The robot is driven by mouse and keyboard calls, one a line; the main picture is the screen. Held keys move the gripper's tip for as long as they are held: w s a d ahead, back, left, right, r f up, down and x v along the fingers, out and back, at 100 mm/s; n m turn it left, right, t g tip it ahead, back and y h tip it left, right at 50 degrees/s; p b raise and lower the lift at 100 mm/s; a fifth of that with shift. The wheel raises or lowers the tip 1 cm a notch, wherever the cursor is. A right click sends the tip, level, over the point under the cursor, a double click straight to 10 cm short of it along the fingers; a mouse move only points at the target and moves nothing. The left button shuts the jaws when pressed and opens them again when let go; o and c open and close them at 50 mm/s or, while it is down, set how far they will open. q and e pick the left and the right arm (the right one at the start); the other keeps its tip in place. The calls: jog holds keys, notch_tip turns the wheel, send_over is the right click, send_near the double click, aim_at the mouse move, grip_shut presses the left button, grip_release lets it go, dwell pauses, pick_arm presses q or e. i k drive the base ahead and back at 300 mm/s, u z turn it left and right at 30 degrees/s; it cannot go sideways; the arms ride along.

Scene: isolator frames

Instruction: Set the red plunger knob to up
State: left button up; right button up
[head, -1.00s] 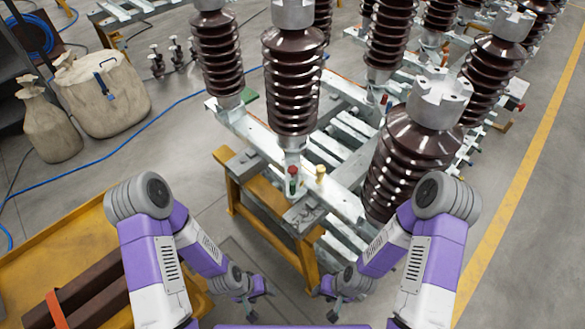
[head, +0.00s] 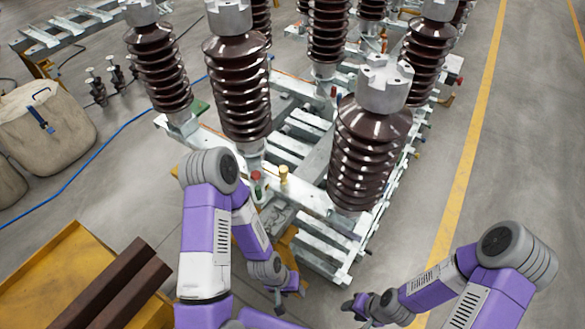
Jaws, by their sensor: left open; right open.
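A red plunger knob (head: 256,176) with a green part below it stands on the near end of the grey steel frame (head: 205,136), at the foot of a brown ribbed insulator. Whether it is up or down is too small to tell. A yellow knob (head: 283,173) stands just to its right. My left gripper (head: 281,304) is open and empty, low in front of the frame and well below the knob in the picture. My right gripper (head: 349,306) is open and empty over the floor, further right.
Tall brown insulators (head: 240,85) rise behind the knob, and another (head: 365,155) stands close to its right. A yellow cart (head: 50,265) with brown beams is at the lower left. Sacks (head: 45,130) lie on the left. Floor is free on the right.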

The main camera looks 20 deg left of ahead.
aim_at(255, 176)
jog(key=z, duration=0.1)
jog(key=k, duration=0.8)
jog(key=u, duration=0.75)
jog(key=i, duration=0.5)
jog(key=u, duration=0.05)
